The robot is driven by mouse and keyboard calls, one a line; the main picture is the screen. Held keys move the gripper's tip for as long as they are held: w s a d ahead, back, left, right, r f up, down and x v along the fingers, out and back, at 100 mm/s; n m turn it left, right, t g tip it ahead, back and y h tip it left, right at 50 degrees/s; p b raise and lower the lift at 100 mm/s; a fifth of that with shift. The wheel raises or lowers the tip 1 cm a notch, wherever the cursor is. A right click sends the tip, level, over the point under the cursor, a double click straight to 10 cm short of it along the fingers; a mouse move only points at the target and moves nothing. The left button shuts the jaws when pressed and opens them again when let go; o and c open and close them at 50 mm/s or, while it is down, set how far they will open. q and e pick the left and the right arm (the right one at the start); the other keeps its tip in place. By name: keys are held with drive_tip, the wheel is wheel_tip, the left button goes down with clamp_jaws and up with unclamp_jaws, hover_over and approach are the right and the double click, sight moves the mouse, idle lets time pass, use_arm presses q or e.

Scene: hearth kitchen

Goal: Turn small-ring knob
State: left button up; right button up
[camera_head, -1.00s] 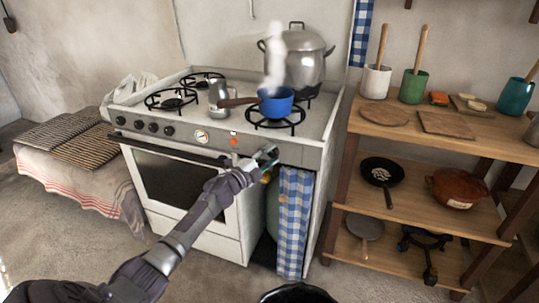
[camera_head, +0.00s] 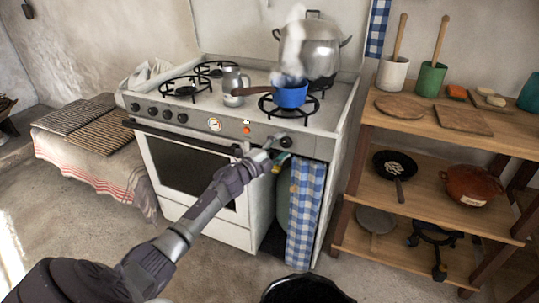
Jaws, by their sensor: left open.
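The white stove (camera_head: 240,209) has a grey front panel with several dark knobs. A group of them, including one (camera_head: 151,111), sits at the left, and a single dark knob (camera_head: 286,142) sits at the right end. No marking shows which one is the small-ring knob. My left gripper (camera_head: 273,151) is open and empty, just left of and below the right-end knob, apparently apart from it. My right gripper is not in view.
A blue saucepan (camera_head: 290,95) steams on the front right burner, its handle pointing left. A large pot (camera_head: 311,50) and a metal jug (camera_head: 232,84) also stand on the stovetop. A checked cloth (camera_head: 305,213) hangs below the panel's right end. A wooden shelf (camera_head: 397,123) stands to the right.

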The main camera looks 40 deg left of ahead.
use_arm(q)
drive_tip(key=s+a+f, duration=0.1)
drive_tip(key=s, duration=1)
drive_tip(key=shift+a, duration=0.3)
